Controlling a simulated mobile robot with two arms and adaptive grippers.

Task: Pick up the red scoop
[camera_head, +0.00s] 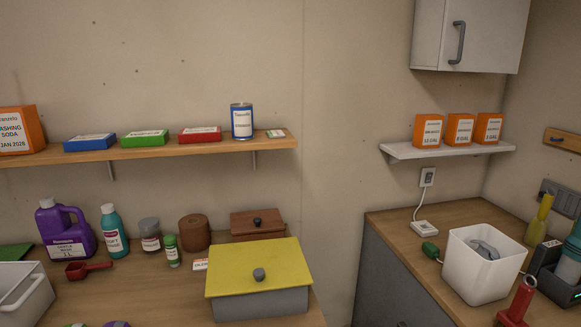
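The red scoop (86,269) lies on the left wooden counter, in front of the purple jug (66,228). Its bowl is at the left and its handle points right. Nothing covers it in the head view. Neither of my grippers shows in this view.
A teal bottle (114,231), a grey-lidded jar (149,234) and a small green-capped bottle (172,250) stand right of the scoop. A white bin (24,297) is at its left. A yellow-lidded box (258,283) stands at right. The counter before the scoop is mostly clear; a shelf (190,146) hangs above.

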